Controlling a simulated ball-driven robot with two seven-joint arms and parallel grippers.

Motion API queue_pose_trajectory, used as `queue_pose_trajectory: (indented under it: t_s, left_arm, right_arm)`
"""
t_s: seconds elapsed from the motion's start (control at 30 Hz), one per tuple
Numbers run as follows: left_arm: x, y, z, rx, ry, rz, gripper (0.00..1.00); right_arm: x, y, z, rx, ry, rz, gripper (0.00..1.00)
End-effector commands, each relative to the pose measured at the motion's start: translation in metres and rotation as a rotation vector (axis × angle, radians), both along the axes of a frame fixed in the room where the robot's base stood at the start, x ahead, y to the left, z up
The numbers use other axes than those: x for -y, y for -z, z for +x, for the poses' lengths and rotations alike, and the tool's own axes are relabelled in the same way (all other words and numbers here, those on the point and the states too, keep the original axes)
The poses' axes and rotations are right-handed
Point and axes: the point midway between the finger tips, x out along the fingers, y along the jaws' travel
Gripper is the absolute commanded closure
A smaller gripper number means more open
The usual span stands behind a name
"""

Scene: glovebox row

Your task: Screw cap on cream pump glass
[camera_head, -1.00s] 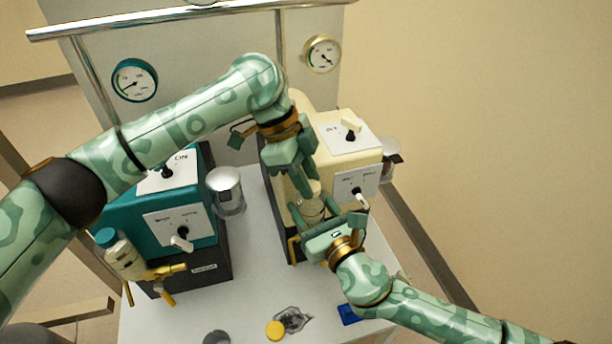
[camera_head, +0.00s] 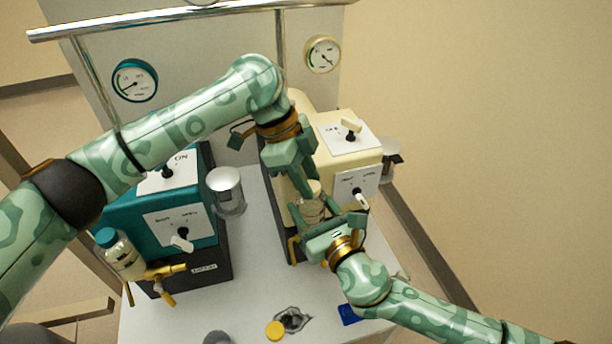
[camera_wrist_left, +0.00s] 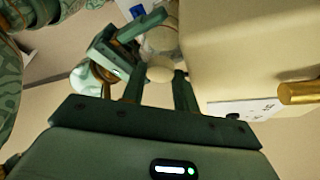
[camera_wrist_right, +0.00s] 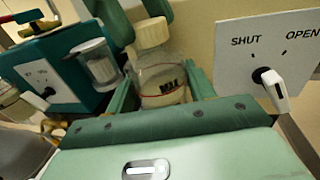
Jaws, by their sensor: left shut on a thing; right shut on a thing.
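The cream pump (camera_head: 340,160) stands at the right of the table. A clear glass jar (camera_wrist_right: 162,86) with printed markings is held upright against its front side by my right gripper (camera_head: 320,217). That gripper is shut on the jar, one finger on each side. A cream cap (camera_wrist_right: 151,34) sits on top of the jar mouth, and it also shows in the left wrist view (camera_wrist_left: 160,71). My left gripper (camera_head: 306,183) comes from above and is shut on the cap. Whether the cap's thread is engaged cannot be told. In the head view, my grippers partly hide jar and cap.
A yellow cap (camera_head: 275,331), a crumpled grey piece (camera_head: 291,319) and a blue item (camera_head: 350,314) lie at the table's front. A pipe rail (camera_head: 170,14) crosses above.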

Motion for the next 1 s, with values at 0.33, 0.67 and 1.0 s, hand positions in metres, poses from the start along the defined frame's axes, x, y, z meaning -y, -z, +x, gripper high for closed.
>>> queue_pose_trajectory:
  t_s: [0.33, 0.67, 1.0]
  left_arm:
    - [-0.007, 0.028, -0.003, -0.026, -0.005, 0.034, 0.91]
    - [-0.007, 0.034, -0.004, -0.027, -0.005, 0.036, 0.91]
    - [-0.007, 0.035, -0.004, -0.027, -0.005, 0.036, 0.91]
  right_arm:
    - [-0.004, 0.001, -0.004, 0.005, -0.011, 0.002, 0.87]
    - [-0.005, 0.002, -0.004, 0.004, -0.012, 0.001, 0.87]
    - [-0.005, 0.003, -0.005, 0.003, -0.014, 0.001, 0.87]
